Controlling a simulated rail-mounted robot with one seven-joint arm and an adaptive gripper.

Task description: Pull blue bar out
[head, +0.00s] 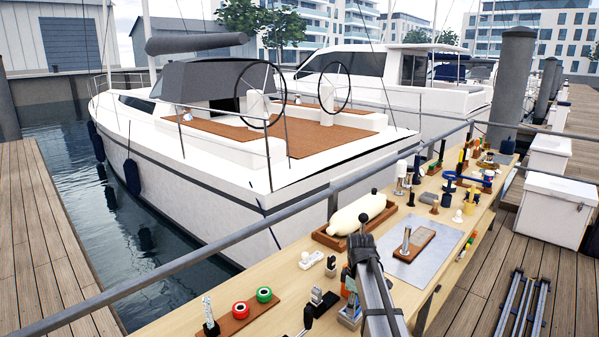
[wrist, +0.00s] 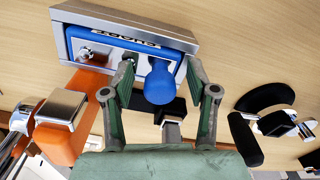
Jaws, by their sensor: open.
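A grey metal box (wrist: 190,38) shows at the top of the wrist view, with a blue face. A round-ended blue knob (wrist: 160,84) sticks out from the face toward my camera. My gripper (wrist: 161,80) is open, its green-padded fingers on either side of the blue knob. I cannot tell whether either finger touches it. In the head view the box (head: 350,316) is partly hidden by my arm, and my gripper cannot be made out there.
An orange part (wrist: 60,143) with a chrome block stands close to my left finger. A black and chrome fitting (wrist: 268,118) lies to the right. Several other objects crowd the wooden bench, including red and green rings (head: 252,302) on a wooden board. A railing (head: 240,230) runs behind.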

